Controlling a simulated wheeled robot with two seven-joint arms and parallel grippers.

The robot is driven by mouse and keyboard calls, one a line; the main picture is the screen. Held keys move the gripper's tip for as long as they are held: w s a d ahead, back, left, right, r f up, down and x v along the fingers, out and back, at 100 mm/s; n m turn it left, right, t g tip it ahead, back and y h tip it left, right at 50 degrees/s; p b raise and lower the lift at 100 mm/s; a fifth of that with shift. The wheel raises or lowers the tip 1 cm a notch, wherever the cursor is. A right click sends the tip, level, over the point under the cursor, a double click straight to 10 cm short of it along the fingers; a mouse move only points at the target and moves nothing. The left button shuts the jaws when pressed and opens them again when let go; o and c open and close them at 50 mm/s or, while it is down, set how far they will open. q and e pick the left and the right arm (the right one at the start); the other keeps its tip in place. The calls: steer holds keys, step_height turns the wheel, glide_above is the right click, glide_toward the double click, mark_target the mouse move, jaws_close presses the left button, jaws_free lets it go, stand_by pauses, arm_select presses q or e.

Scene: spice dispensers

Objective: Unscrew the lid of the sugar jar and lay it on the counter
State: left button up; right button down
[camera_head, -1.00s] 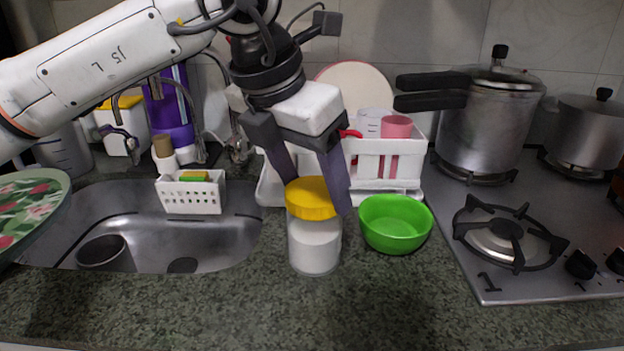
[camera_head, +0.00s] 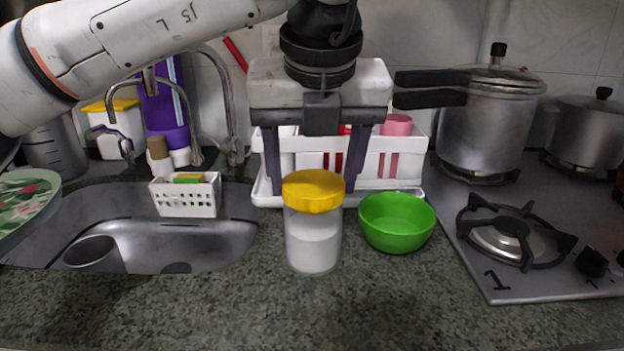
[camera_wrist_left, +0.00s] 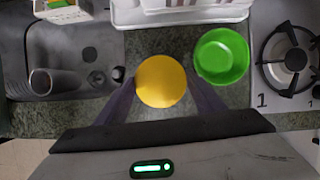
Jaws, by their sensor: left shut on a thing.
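The sugar jar (camera_head: 313,240) is clear, with white contents, and stands upright on the counter (camera_head: 220,310). Its yellow lid (camera_head: 313,191) sits on top of the jar; I cannot tell how tightly. My left gripper (camera_head: 312,188) reaches down from above, with one dark finger on each side of the lid, shut on it. In the left wrist view the round lid (camera_wrist_left: 160,81) lies between the two fingertips and hides the jar below. My right gripper is not in view.
A green bowl (camera_head: 397,222) stands close to the right of the jar. A white dish rack (camera_head: 400,165) is behind. The sink (camera_head: 215,235) is left, the stove (camera_head: 500,275) right. Bare counter lies in front of the jar.

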arm_select(q)
steer(key=shift+f, duration=0.15)
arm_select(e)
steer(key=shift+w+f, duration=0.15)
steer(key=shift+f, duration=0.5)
arm_select(q)
steer(key=shift+n, duration=0.7)
steer(key=shift+d+n+y, duration=0.1)
steer(key=shift+n+y, duration=0.5)
steer(key=shift+n, duration=0.3)
steer(key=n, duration=0.2)
steer(key=n+y+p, duration=0.1)
steer(key=shift+w+d+r+n+g, duration=0.1)
steer(key=shift+d+r+n+g, duration=0.1)
steer(key=shift+n+g, duration=0.2)
steer(key=shift+a+f+n+g+y+p, duration=0.15)
steer(key=shift+n+g+y+p, duration=0.3)
steer(key=shift+n, duration=0.75)
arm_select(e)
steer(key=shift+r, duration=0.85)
arm_select(q)
steer(key=o, duration=0.9)
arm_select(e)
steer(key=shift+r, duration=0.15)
